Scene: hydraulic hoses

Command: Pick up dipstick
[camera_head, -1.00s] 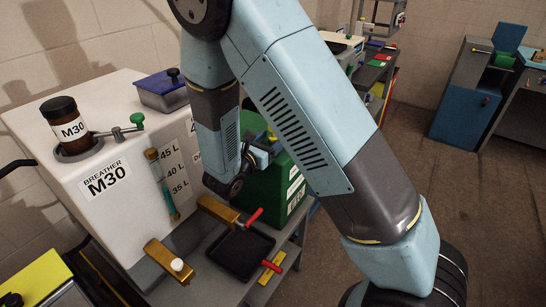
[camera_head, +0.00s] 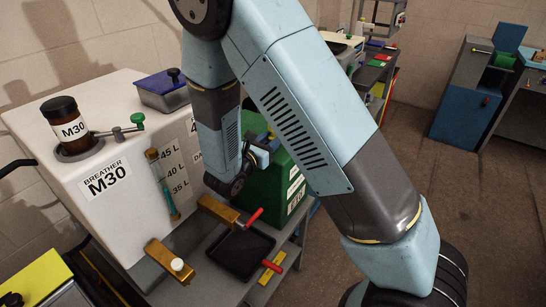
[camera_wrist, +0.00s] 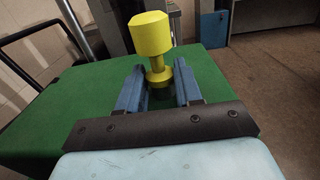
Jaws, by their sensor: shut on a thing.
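The dipstick (camera_wrist: 150,36) shows in the wrist view as a yellow knob with a narrower yellow stem, upright over the green top of a container. My gripper (camera_wrist: 157,86) has its two blue fingers on either side of the stem and is shut on it. The dipstick's lower part is hidden below the fingers. In the head view my gripper (camera_head: 262,150) is at the green container (camera_head: 283,185), partly hidden by my arm, and the dipstick cannot be made out clearly there.
A black tray (camera_head: 240,253) and red-handled valves (camera_head: 253,217) are in front. Open floor lies to the right.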

